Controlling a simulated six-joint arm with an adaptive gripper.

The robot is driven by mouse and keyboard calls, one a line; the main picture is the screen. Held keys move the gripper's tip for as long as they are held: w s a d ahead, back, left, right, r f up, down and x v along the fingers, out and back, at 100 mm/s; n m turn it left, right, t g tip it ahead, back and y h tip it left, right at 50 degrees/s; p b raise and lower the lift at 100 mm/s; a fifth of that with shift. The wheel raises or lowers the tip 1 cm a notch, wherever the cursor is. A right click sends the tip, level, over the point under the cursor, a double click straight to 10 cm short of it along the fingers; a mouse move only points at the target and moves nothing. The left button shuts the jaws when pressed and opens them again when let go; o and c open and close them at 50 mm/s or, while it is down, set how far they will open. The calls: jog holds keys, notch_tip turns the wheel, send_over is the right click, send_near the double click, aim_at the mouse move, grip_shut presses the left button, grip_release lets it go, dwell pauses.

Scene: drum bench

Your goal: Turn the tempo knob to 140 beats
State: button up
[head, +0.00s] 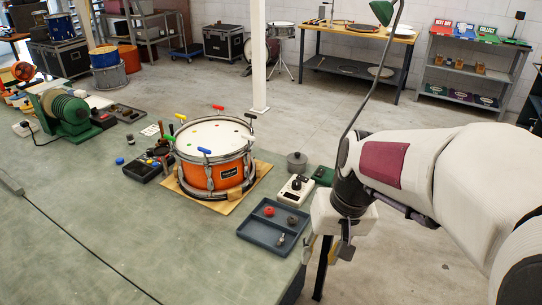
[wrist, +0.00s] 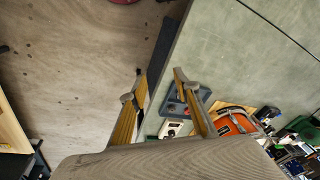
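A small cream box (head: 292,194) with a dark round knob (head: 297,184) on top stands near the bench's right edge, right of the orange drum; it looks like the tempo unit. Its dial markings are too small to read. In the wrist view the cream box (wrist: 171,129) shows between my fingers, partly hidden behind the gripper. My gripper (head: 328,251) hangs beside the bench edge, right of and apart from the box. In the wrist view its two fingers (wrist: 159,73) stand apart with nothing between the tips.
A blue-grey tray (head: 250,231) with small parts lies in front of the cream box. A dark green box (head: 323,175) and a grey lidded pot (head: 297,161) stand behind it. The orange drum (head: 212,172) stands on a board to the left. The bench's front left (head: 110,215) is mostly clear.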

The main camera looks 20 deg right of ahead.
aim_at(297, 183)
jog(key=w+d+f+n+y, duration=0.1)
jog(key=w+d+f, duration=0.2)
jog(key=w, duration=0.5)
jog(key=w+d+f+n+t+y, duration=0.1)
jog(key=w+d+f, duration=0.3)
jog(key=w, duration=0.4)
jog(key=w+d+f+n+t+y, duration=0.1)
jog(key=w+d+f, duration=0.2)
jog(key=w+f, duration=0.3)
jog(key=shift+w+d+n+y, duration=0.15)
jog(key=shift+w, duration=0.5)
jog(key=shift+w+d+n+y, duration=0.15)
jog(key=shift+w, duration=0.45)
jog(key=w, duration=0.1)
jog(key=w+d+n+t, duration=0.1)
jog(key=w, duration=0.1)
jog(key=w+n, duration=0.1)
jog(key=w, duration=0.1)
jog(key=shift+d+f+t, duration=0.1)
jog(key=shift+d+t, duration=0.2)
jog(key=shift+d, duration=0.05)
jog(key=w+r+n+t, duration=0.1)
jog(key=w+r+n, duration=0.3)
jog(key=w+n, duration=0.1)
jog(key=shift+d+t, duration=0.4)
jog(key=shift+d, duration=0.05)
jog(key=shift+x, duration=3.85)
jog(key=shift+a, duration=0.15)
jog(key=shift+s, duration=0.1)
jog(key=c, duration=0.8)
